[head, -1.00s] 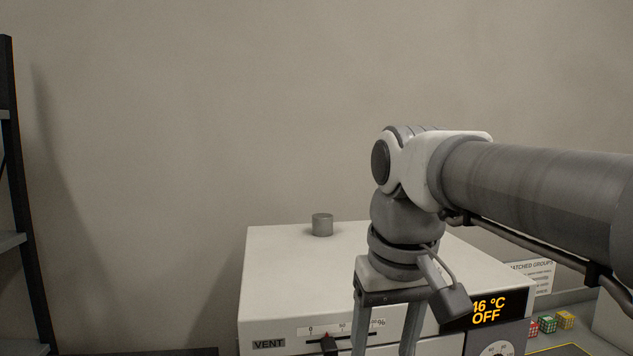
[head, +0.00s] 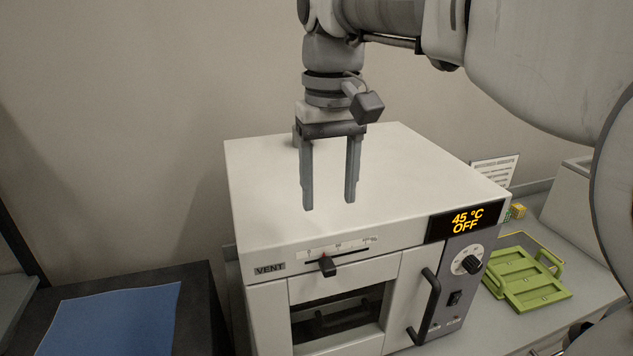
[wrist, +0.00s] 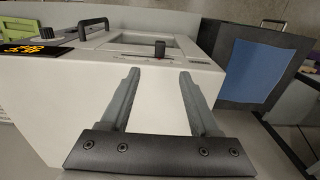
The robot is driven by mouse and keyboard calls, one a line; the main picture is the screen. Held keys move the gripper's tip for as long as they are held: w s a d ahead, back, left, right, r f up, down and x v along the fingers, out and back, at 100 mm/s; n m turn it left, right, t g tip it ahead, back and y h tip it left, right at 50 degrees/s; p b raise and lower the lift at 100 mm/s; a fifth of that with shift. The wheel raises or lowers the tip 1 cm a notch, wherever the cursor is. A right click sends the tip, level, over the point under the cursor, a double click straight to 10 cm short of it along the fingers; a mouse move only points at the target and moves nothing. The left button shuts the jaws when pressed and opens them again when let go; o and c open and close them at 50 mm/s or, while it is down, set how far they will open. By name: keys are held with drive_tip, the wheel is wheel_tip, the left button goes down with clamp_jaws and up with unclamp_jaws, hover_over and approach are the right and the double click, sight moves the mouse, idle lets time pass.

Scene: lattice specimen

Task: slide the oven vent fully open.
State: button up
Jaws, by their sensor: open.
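The oven (head: 400,165) is a white box with a dark window and a VENT label (head: 270,268) on its front. The vent's black slider knob (head: 327,266) sits in a horizontal slot under a printed scale, left of the scale's middle. My gripper (head: 329,204) is open and empty, fingers pointing down, above and behind the knob over the oven's top front area. In the wrist view the knob (wrist: 160,48) shows beyond the fingers, apart from them and between their lines.
The oven display (head: 466,221) reads 45 °C OFF. A black door handle (head: 427,305) and a dial (head: 467,264) stick out on the right. A green rack (head: 525,278) lies right of the oven. A blue mat (head: 118,318) lies on a dark surface to the left.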

sight(328, 263)
wheel_tip(328, 263, down, 13)
drive_tip(key=shift+r, duration=0.2)
idle(0.3)
clamp_jaws()
